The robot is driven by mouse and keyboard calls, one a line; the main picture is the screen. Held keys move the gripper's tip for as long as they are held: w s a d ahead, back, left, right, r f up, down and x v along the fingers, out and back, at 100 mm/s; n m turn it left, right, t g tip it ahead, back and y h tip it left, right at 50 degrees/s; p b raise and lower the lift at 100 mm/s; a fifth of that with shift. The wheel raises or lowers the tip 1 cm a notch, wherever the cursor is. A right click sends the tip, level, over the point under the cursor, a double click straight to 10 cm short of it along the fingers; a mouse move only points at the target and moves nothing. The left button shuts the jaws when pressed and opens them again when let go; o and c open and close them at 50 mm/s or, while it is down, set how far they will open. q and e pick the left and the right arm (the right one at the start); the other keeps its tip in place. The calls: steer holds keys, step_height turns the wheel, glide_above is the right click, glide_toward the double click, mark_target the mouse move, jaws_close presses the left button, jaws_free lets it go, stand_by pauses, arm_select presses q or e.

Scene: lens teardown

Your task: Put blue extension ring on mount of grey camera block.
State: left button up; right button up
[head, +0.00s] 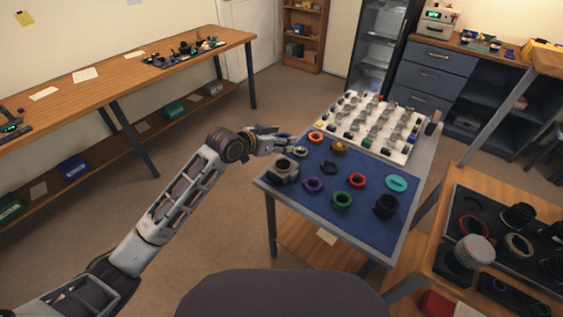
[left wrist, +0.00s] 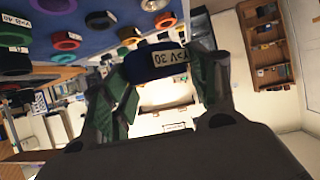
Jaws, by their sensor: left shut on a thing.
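The grey camera block (head: 286,171) sits at the near left corner of the blue mat (head: 268,179). Its mount is too small to make out. My left gripper (head: 284,141) is just beyond the block, at the mat's left edge. In the left wrist view the gripper (left wrist: 165,82) is shut on a dark blue ring (left wrist: 150,66) with a pale label, taken to be the blue extension ring. The ring is apart from the block; in the head view it is hardly visible at the fingers. My right gripper does not show.
On the mat lie an orange ring (head: 316,137), a purple ring (head: 314,184), a green ring (head: 341,200), a red ring (head: 357,180) and a teal ring (head: 396,183). A white tray (head: 408,152) of small parts stands behind. Bare mat lies between the rings.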

arm_select(q)
glide_above(280, 166)
steer(key=shift+f, duration=2.75)
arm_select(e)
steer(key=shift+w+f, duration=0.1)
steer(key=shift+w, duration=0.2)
arm_select(q)
steer(key=shift+f, duration=1.85)
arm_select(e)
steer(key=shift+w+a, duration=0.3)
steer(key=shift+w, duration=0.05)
arm_select(q)
steer(key=shift+f, duration=0.1)
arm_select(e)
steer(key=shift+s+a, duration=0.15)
arm_select(q)
steer(key=o, duration=1.1)
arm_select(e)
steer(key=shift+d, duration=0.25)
